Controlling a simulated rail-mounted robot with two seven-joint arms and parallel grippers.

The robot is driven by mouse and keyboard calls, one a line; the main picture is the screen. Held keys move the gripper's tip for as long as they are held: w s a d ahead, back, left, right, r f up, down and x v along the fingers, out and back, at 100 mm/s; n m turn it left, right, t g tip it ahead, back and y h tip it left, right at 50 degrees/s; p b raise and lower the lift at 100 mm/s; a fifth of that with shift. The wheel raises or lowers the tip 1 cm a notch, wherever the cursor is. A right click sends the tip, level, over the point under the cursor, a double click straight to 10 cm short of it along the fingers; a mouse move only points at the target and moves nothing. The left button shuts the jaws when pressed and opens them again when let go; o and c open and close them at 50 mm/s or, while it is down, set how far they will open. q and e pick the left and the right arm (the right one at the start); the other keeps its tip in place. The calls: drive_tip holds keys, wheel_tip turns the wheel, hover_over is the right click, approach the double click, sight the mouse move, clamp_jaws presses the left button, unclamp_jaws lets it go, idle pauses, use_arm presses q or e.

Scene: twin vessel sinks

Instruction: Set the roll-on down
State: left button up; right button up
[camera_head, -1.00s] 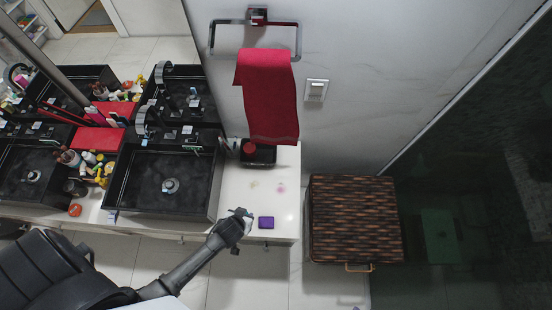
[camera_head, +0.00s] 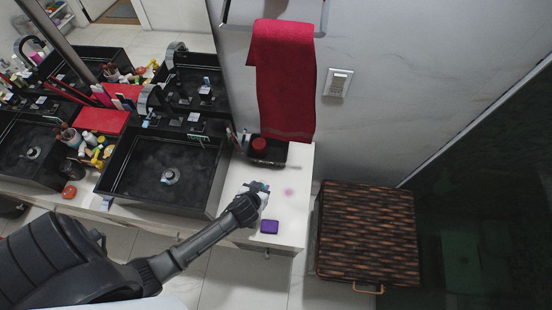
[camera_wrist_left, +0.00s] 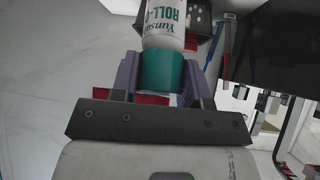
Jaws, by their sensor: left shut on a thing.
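The roll-on (camera_wrist_left: 177,25) is white with dark green lettering and a teal cap (camera_wrist_left: 162,71). In the left wrist view it sits between the two fingers of my left gripper (camera_wrist_left: 160,75), which are shut on it around the teal cap. In the head view my left gripper (camera_head: 262,188) is over the white counter (camera_head: 290,165), right of the black sink. The roll-on is not clearly distinguishable there, and I cannot tell whether it touches the counter. My right gripper is not in view.
A purple box (camera_head: 269,227) lies close to the gripper near the counter's front edge. A pink mark (camera_head: 289,191) is on the counter to its right. A black tray (camera_head: 266,152) with a red item stands at the back. The black sink (camera_head: 165,170) is on the left.

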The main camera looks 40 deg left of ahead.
use_arm(q)
drive_tip(key=w+a+b, duration=0.2)
drive_tip(key=w+b, duration=0.1)
drive_tip(key=w, duration=0.2)
drive_tip(key=w+a+f+b, duration=0.1)
drive_tip(key=w+a+b, duration=0.1)
drive_tip(key=w, duration=0.3)
drive_tip(key=w+a+f+b, duration=0.1)
drive_tip(key=w+a+b, duration=0.1)
drive_tip(key=w+b, duration=0.2)
drive_tip(key=shift+w+f+b, duration=0.25)
drive_tip(key=shift+w+b, duration=0.05)
drive_tip(key=shift+w, duration=0.1)
drive_tip(key=shift+f+b, duration=0.3)
drive_tip(key=shift+w+f+b, duration=0.2)
drive_tip(key=shift+b, duration=0.1)
